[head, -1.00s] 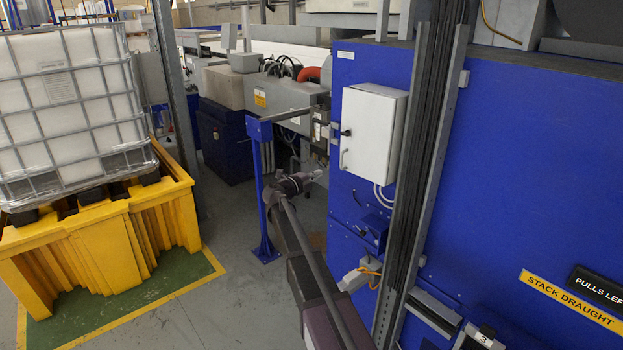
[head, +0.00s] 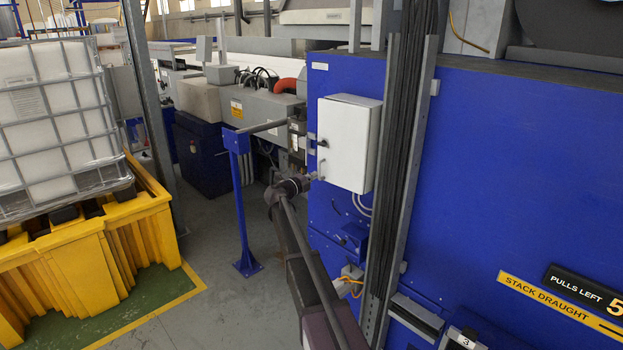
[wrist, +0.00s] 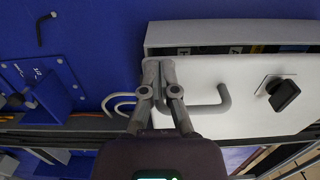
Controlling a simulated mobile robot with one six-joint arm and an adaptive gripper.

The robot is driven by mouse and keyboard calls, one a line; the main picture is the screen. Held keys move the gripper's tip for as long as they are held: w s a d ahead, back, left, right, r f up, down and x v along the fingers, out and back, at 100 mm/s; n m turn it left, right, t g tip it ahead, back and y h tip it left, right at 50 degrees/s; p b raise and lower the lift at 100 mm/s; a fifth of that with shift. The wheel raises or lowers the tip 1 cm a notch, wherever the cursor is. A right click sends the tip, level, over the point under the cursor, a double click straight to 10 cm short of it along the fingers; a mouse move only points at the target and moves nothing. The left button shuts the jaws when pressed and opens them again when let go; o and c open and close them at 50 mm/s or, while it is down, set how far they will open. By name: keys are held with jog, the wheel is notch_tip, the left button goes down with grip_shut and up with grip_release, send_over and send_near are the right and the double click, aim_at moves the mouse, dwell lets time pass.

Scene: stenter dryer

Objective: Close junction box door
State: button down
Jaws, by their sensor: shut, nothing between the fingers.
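The white junction box (head: 345,140) is mounted on the blue machine wall, its door (wrist: 240,110) facing out. In the wrist view, a narrow gap along one long edge of the door shows coloured parts inside, so the door stands slightly ajar. The door has a grey bar handle (wrist: 212,106) and a black latch (wrist: 284,94). My gripper (head: 314,177) is at the lower left corner of the box, close to the handle. In the wrist view, my gripper's fingertips (wrist: 158,66) are together and empty, over the door's end edge; I cannot tell whether they touch it.
A blue post with a grey bar (head: 238,190) stands left of my arm. Cables and a vertical grey channel (head: 405,170) run right of the box. A yellow bund (head: 85,260) with a white caged tank (head: 55,120) is at the left. Grey floor between is clear.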

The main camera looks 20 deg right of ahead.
jog(key=shift+x, duration=1.15)
jog(key=shift+w+a, duration=0.1)
jog(key=shift+a, duration=0.05)
jog(key=w+v, duration=0.1)
jog(key=v, duration=1.3)
jog(key=shift+a, duration=0.3)
jog(key=shift+r, duration=0.1)
